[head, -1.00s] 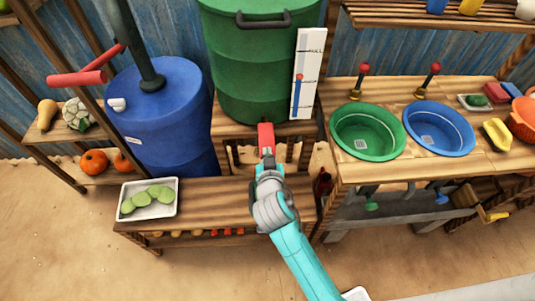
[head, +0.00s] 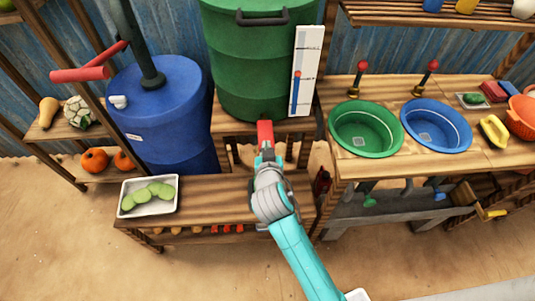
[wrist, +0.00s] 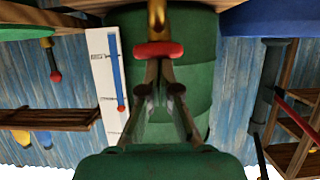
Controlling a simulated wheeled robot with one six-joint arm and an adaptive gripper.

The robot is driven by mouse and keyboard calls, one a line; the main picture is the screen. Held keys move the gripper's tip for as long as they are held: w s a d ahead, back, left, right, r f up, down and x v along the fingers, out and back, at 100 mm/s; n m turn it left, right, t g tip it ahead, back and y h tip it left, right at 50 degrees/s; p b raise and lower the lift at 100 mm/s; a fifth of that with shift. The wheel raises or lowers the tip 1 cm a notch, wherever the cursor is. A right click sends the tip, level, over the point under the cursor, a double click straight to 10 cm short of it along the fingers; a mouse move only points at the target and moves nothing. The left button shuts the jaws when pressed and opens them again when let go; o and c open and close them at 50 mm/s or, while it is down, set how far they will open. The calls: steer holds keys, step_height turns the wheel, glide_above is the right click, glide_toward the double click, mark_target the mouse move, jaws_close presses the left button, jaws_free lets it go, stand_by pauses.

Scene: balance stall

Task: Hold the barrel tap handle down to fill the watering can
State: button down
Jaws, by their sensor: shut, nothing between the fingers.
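The green barrel (head: 250,65) stands on a wooden stand at the back. Its tap has a red handle (head: 265,134), and the wrist view shows the handle (wrist: 158,50) with a brass stem above it. My gripper (head: 266,152) is at the near end of the handle. In the wrist view the fingertips (wrist: 158,68) are together, empty, and right at the handle's edge. I cannot tell whether they touch it. I cannot make out a watering can in either view; the area below the tap is partly hidden by my arm and the bench.
A white gauge board (head: 299,90) with a blue bar and red marker stands beside the barrel. A blue barrel (head: 165,125) with a red pump handle (head: 82,74) is left. A low bench (head: 215,190) is in front; green (head: 335,140) and blue basins (head: 410,125) are right.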

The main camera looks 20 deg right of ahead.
steer(key=f+v, duration=0.1)
steer(key=v, duration=0.9)
steer(key=shift+s+a+f, duration=0.15)
steer(key=shift+s+f, duration=0.1)
steer(key=shift+s, duration=0.2)
steer(key=s+d+f+n+y, duration=0.15)
steer(key=s+f, duration=0.25)
steer(key=s, duration=0.4)
steer(key=s+f+n+y, duration=0.3)
steer(key=s+f, duration=0.1)
steer(key=s, duration=0.4)
steer(key=s+d+r+t, duration=0.1)
steer(key=s+r, duration=0.2)
steer(key=s, duration=0.5)
steer(key=s+d+r, duration=0.1)
steer(key=s+r, duration=0.2)
steer(key=s, duration=0.6)
steer(key=shift+r+m+t, duration=0.25)
steer(key=shift+m+t, duration=0.15)
steer(key=shift+m, duration=0.05)
